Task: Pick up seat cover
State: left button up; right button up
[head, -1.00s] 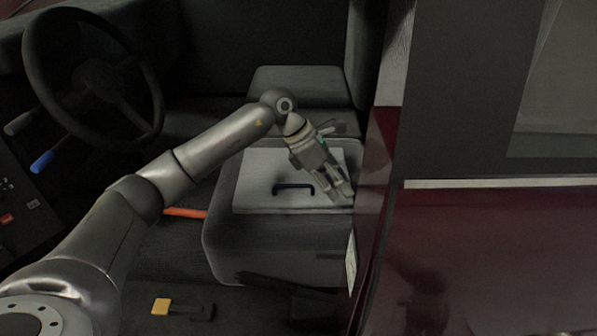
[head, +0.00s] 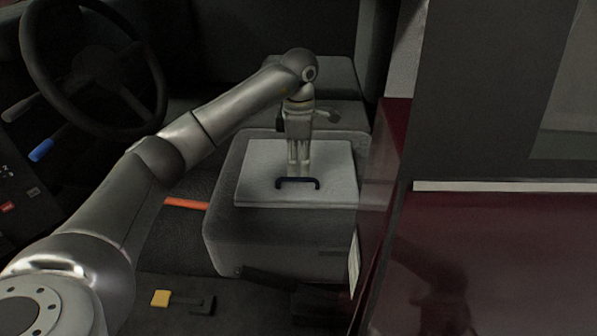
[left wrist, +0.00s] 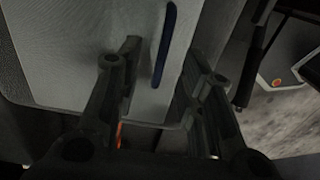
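The seat cover (head: 335,187) is a flat light grey panel lying on top of the dark seat box (head: 280,235). A dark blue handle (head: 297,183) stands up from it. My left gripper (head: 299,172) points down just behind and above the handle in the head view. In the left wrist view the cover (left wrist: 75,60) lies below, and the handle (left wrist: 164,45) runs between the two spread fingers (left wrist: 165,65). The fingers are open, and I cannot tell whether either touches the handle. My right gripper does not show in either view.
The steering wheel (head: 92,68) is at the upper left, with a blue-tipped lever (head: 41,150). The dark red door (head: 500,250) stands close on the right of the seat. An orange strip (head: 186,203) lies left of the seat, and a yellow-ended pedal (head: 160,298) is on the floor.

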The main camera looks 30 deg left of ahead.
aim_at(297, 178)
pick_arm(q)
jog(key=f, duration=0.3)
jog(key=f+b, duration=0.1)
jog(key=shift+s+a+f, duration=0.15)
jog(key=shift+s+f, duration=0.1)
jog(key=shift+f, duration=0.1)
grip_shut()
jog(key=shift+r, duration=0.1)
